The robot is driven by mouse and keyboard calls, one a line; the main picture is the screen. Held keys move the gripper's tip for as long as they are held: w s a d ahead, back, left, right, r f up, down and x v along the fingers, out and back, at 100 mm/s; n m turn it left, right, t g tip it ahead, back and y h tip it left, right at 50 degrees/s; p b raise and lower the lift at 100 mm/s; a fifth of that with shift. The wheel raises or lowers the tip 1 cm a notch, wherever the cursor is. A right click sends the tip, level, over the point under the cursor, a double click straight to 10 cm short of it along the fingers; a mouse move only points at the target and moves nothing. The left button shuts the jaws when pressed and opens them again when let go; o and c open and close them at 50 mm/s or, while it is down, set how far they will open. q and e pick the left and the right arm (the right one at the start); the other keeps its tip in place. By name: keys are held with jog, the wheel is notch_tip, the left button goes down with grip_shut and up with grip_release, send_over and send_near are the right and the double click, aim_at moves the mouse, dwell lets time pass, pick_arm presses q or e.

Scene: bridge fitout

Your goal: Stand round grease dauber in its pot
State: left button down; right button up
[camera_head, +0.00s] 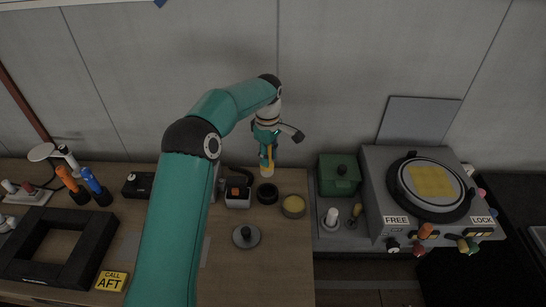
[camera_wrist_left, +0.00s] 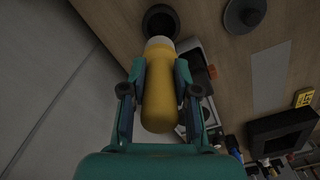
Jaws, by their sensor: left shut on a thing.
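My left gripper (camera_head: 267,152) is shut on the round grease dauber (camera_head: 267,170), which has a yellow handle and a pale round end pointing down. The left wrist view shows the yellow dauber (camera_wrist_left: 160,98) between the two fingers of the gripper (camera_wrist_left: 160,75). A dark, open round pot (camera_head: 267,194) stands on the wooden bench just in front of the dauber. In the left wrist view the pot (camera_wrist_left: 160,20) is just beyond the pale end. I cannot tell the exact gap between them. My right gripper is in neither view.
A round tin with a yellow top (camera_head: 293,206) stands right of the pot, and a dark box with an orange part (camera_head: 238,192) stands left. A grey knobbed lid (camera_head: 246,236) lies in front. A green box (camera_head: 340,175) and grey console (camera_head: 380,190) are farther right.

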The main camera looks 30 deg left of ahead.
aim_at(269, 172)
pick_arm(q)
jog(key=shift+s+d+f+b, duration=0.1)
jog(key=shift+d+f+b, duration=0.05)
jog(key=shift+f+b, duration=1.95)
jog(key=shift+f, duration=1.1)
jog(key=shift+f, duration=0.2)
jog(key=shift+s+f+b, duration=0.1)
jog(key=shift+f+b, duration=1.7)
jog(key=shift+f, duration=0.6)
jog(key=c, duration=0.8)
grip_release()
